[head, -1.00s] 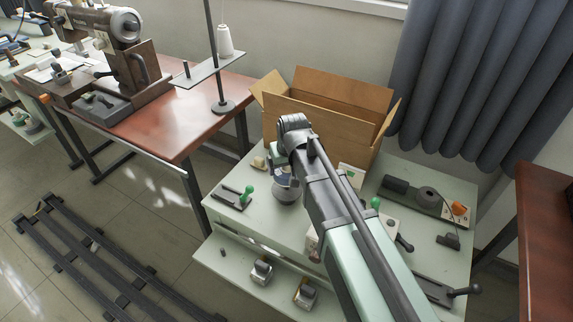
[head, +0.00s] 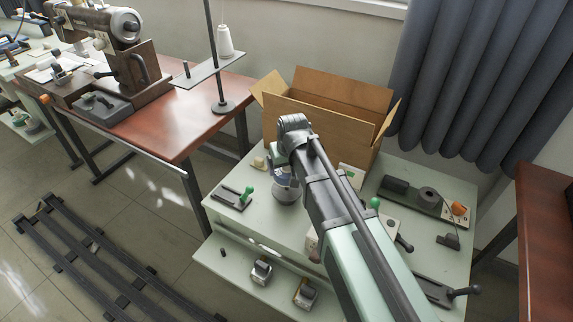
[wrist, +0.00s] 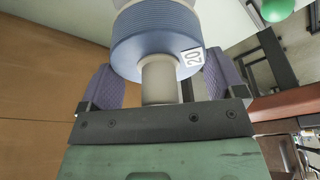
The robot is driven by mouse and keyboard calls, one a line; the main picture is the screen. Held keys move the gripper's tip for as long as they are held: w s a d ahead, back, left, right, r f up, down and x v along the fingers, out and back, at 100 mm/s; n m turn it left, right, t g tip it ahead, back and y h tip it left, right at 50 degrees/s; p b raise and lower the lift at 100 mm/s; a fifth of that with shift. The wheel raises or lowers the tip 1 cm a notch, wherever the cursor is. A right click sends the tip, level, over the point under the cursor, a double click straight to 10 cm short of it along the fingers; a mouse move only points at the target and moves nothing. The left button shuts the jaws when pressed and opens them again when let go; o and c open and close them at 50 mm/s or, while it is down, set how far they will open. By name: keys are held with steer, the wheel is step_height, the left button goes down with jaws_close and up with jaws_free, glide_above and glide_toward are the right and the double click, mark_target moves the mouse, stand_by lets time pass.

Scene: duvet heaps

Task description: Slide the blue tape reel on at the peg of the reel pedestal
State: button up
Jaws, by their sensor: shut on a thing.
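The blue tape reel (wrist: 155,40), a ribbed blue drum with a white label marked 20, is between the two purple-padded fingers of my gripper (wrist: 163,80) in the wrist view. My gripper is shut on it. A pale cylinder (wrist: 160,82) shows between the reel and the palm. In the head view the reel (head: 285,188) shows just left of my arm, over the pale green table, and my arm hides most of the gripper. I cannot pick out the reel pedestal or its peg for certain; whether the reel touches anything below is hidden.
An open cardboard box (head: 325,105) stands behind the gripper. A green-knobbed lever plate (head: 233,196) is to its left. A black device with a disc and orange knob (head: 430,200) is at right. A red-topped table (head: 185,120) stands at left.

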mark_target(290, 174)
steer(key=shift+f, duration=0.15)
steer(key=shift+f+b, duration=0.35)
steer(key=shift+b, duration=0.15)
steer(key=shift+f+b, duration=2.3)
steer(key=o, duration=0.7)
steer(key=p+v, duration=1)
steer(key=v, duration=0.1)
steer(key=shift+r+p, duration=0.1)
steer(key=shift+p, duration=0.25)
